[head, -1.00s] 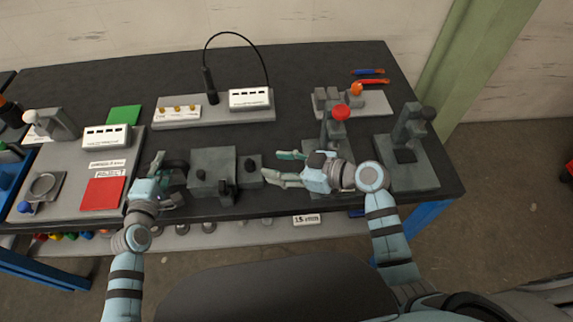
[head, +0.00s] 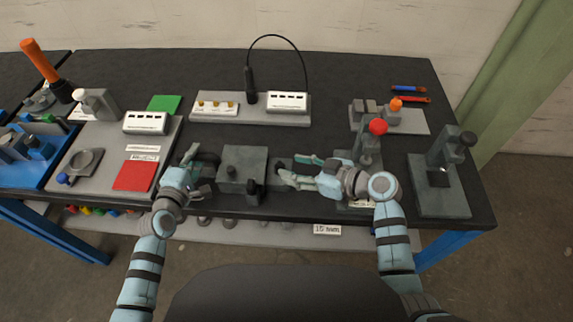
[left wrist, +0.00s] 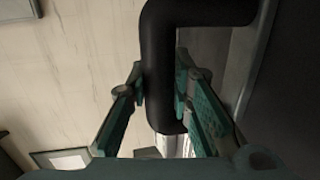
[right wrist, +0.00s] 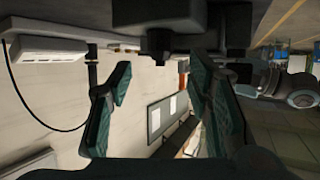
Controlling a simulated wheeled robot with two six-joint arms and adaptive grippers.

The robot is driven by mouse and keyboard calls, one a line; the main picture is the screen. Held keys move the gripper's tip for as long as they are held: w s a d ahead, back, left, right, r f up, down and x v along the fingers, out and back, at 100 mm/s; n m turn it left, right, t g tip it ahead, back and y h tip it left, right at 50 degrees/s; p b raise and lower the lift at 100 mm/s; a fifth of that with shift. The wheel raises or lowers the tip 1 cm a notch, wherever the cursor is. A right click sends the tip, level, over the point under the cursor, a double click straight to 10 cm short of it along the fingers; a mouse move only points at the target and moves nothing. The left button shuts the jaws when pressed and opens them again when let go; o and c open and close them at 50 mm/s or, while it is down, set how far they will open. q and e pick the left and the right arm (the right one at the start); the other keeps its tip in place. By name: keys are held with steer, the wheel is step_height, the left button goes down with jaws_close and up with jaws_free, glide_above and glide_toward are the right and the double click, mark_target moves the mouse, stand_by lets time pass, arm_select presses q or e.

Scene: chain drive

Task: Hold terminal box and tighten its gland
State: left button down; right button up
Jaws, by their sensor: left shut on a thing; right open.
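The terminal box (head: 243,163) is a dark grey block near the table's front edge, with small knobs on top. A black curved handle (head: 209,158) stands out from its left side. My left gripper (head: 197,170) is shut on this handle, which shows between the fingers in the left wrist view (left wrist: 160,80). A dark gland part (head: 283,166) sits at the box's right side, partly covered by my right gripper (head: 287,170). That gripper is open. In the right wrist view, dark parts (right wrist: 155,42) hang above its spread fingers (right wrist: 160,90); contact cannot be told.
A stand with a red ball (head: 378,126) is close behind my right gripper. A grey stand (head: 440,190) is at the right. A board with a white block (head: 287,101) and a cable is behind. A panel with a red plate (head: 135,175) lies left.

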mark_target(282, 166)
steer(key=x, duration=0.4)
steer(key=shift+a, duration=0.15)
steer(key=shift+c, duration=0.2)
jaws_close()
steer(key=shift+s+a+m+t+h, duration=0.1)
steer(key=shift+m+t+h, duration=0.2)
steer(key=shift+m+t, duration=0.4)
steer(key=shift+o, duration=0.2)
jaws_free()
